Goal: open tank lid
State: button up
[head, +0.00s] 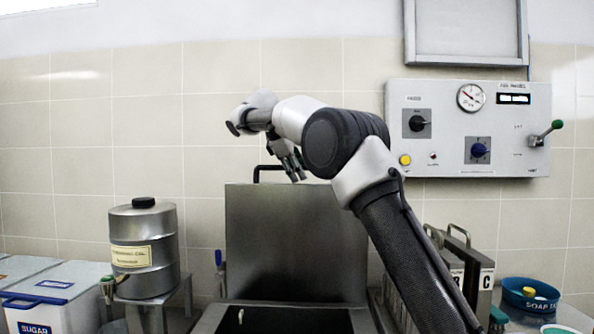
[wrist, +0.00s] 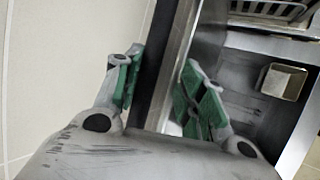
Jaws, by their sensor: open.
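The tank lid (head: 295,240) is a broad steel panel standing upright at the back of the steel tank (head: 285,318) in the head view. A black bar handle (head: 257,170) shows above its top edge at the left. My gripper (head: 297,172) is at the lid's top edge, right of the handle's visible end, with its fingers pointing down. In the wrist view my gripper (wrist: 158,88) has its green-padded fingers apart, with a long dark strip and a steel edge (wrist: 185,40) running between them. Contact cannot be told. My arm hides the lid's right side.
A steel canister (head: 145,255) with a black cap stands left on a stand, beside white bins (head: 60,290). A control panel (head: 468,128) hangs on the right wall. A blue tub (head: 530,295) is at lower right. A small open container (wrist: 283,82) shows in the wrist view.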

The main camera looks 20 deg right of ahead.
jog(key=v, duration=0.7)
jog(key=shift+s+r, duration=0.15)
jog(key=shift+r, duration=0.15)
jog(key=shift+a, duration=0.15)
jog(key=s+d+f+m+y, duration=0.25)
jog(key=s+d, duration=0.35)
jog(key=s, duration=0.3)
jog(key=s+d+f+m+y, duration=0.1)
jog(key=s+d+m, duration=0.2)
jog(key=s+d, duration=0.55)
jog(key=s+f+m+y, duration=0.1)
jog(key=s+f+m, duration=0.2)
jog(key=s+f, duration=0.8)
jog(key=s+f+m+y, duration=0.2)
jog(key=s+f+m, duration=0.2)
jog(key=s+f, duration=0.7)
jog(key=s+d, duration=0.1)
jog(key=s, duration=0.5)
jog(key=shift+s+f, duration=0.35)
